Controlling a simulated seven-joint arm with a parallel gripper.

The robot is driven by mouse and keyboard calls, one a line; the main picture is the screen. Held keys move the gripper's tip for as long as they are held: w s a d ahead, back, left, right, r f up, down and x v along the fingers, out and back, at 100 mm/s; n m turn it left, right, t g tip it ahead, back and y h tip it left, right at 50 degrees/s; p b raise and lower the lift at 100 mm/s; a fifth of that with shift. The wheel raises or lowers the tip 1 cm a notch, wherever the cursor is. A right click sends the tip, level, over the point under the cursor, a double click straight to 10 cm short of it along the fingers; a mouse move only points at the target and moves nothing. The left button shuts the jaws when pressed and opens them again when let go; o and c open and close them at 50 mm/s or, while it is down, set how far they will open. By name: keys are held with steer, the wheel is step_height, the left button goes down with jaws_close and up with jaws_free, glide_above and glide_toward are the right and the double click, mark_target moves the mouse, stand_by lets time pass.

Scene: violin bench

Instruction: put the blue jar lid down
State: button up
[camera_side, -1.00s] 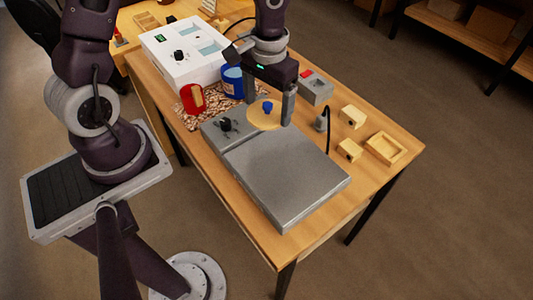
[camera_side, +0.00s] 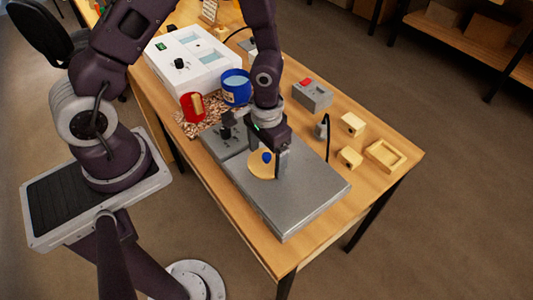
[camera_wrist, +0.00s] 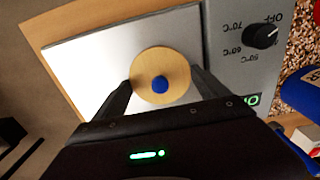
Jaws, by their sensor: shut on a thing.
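The blue jar lid (camera_side: 257,168) is a round tan disc with a blue knob. It is over the grey plate (camera_side: 313,188), near the end by the control box. It also shows in the wrist view (camera_wrist: 160,62), lying flat between the fingers. My gripper (camera_side: 266,166) is shut on the lid, with one finger on each side of it. I cannot tell whether the lid touches the plate or is a little above it. The blue jar (camera_side: 236,89) stands behind, with its top open.
The control box (camera_side: 222,141) with a black dial adjoins the plate. A red jar (camera_side: 193,107) stands on the speckled patch beside the blue one. A white box (camera_side: 192,58), a grey box with a red button (camera_side: 312,95), wooden blocks and a tray (camera_side: 386,155) surround it. The plate's front is clear.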

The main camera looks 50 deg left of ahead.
steer(key=o, duration=1.2)
step_height(320, 180, up, 11)
step_height(320, 180, up, 15)
steer(key=t+y, duration=0.2)
steer(key=t, duration=0.1)
glide_above(267, 155)
steer(key=s+a, duration=0.4)
steer(key=s, duration=0.4)
steer(key=s+d+r+t+h, duration=0.1)
steer(key=s+r+t+h, duration=0.1)
steer(key=s, duration=0.4)
steer(key=shift+s+r+t, duration=0.3)
steer(key=shift+r, duration=0.4)
steer(key=shift+d, duration=0.1)
